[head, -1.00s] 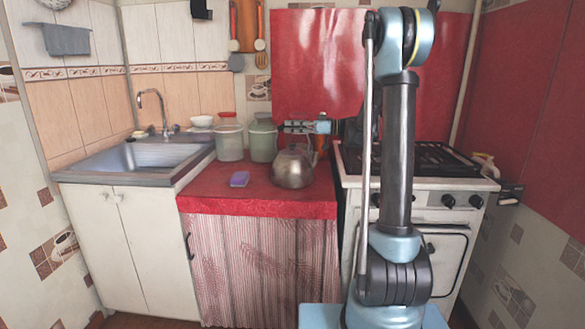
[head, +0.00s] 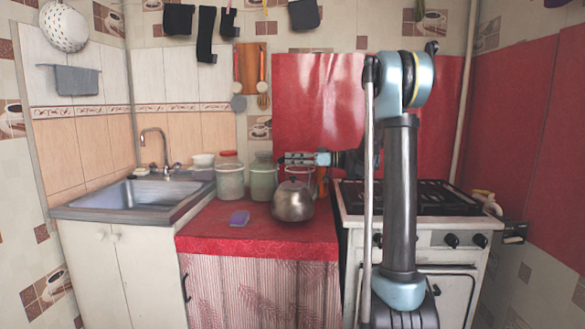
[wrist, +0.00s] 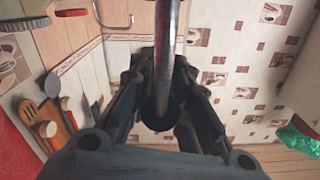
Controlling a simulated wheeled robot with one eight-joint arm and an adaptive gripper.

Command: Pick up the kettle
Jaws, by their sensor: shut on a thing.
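The rounded metal kettle (head: 293,203) stands upright on the red oilcloth counter (head: 214,221), near its right end. My gripper (head: 290,159) is just above the kettle body, reaching in from the right at handle height. In the wrist view, the dark fingers of my gripper (wrist: 162,100) close around a grey metal bar (wrist: 168,30), which looks like the kettle's handle. The kettle body is not in the wrist view. The exact contact is too small to see in the head view.
Lidded jars (head: 230,181) stand behind and left of the kettle. A purple sponge (head: 239,218) lies left of it. The sink (head: 140,191) is at the left, the stove (head: 440,225) at the right. The counter's front middle is clear.

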